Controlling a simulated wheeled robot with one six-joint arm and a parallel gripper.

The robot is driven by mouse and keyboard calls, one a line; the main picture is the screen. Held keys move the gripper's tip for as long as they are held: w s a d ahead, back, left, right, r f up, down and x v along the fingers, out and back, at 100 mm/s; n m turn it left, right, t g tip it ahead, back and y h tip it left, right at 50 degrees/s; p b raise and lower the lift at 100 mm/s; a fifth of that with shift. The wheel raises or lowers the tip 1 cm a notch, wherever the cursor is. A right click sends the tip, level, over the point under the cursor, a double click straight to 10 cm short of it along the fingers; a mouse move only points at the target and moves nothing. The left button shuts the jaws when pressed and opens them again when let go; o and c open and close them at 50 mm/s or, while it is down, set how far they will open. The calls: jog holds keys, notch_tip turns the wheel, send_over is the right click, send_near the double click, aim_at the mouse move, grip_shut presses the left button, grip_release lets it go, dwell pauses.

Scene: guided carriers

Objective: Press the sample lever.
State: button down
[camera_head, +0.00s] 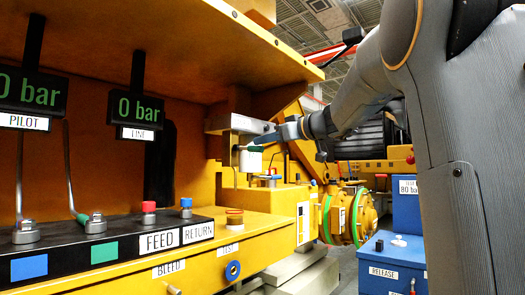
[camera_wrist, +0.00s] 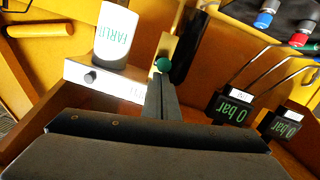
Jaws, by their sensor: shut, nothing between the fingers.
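A green ball knob (camera_wrist: 162,64), which looks like the end of the sample lever, shows in the wrist view in front of a yellow strip. My gripper (camera_wrist: 161,82) is shut and empty, with its fingertips right at the knob; I cannot tell whether they touch. A white bottle with green lettering (camera_wrist: 117,35) stands just left of the knob, by a pale bar (camera_wrist: 105,80) with a partly hidden label. In the head view my gripper (camera_head: 258,142) reaches in from the right, above the white bottle (camera_head: 250,160). The lever itself is not clear there.
Two gauge displays, PILOT (camera_head: 30,92) and LINE (camera_head: 137,108), read 0 bar. A black panel (camera_head: 130,243) with red and blue fittings lies at the front left. A yellow flanged drum (camera_head: 350,218) and a blue RELEASE box (camera_head: 385,265) stand to the right.

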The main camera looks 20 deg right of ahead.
jog(key=shift+f+t+y+b, duration=0.4)
jog(key=shift+f+t+b, duration=0.7)
jog(key=shift+b, duration=5.05)
jog(key=shift+f+y+b, duration=0.2)
jog(key=shift+y+b, duration=0.1)
jog(key=shift+b, duration=0.6)
jog(key=shift+s, duration=0.1)
jog(key=s+d+r, duration=0.2)
jog(key=s, duration=0.3)
jog(key=s+d+r, duration=0.1)
jog(key=s+d, duration=0.1)
jog(key=s, duration=0.3)
jog(key=shift+s+d+r, duration=0.15)
jog(key=shift+d+r, duration=0.1)
jog(key=shift+r, duration=0.1)
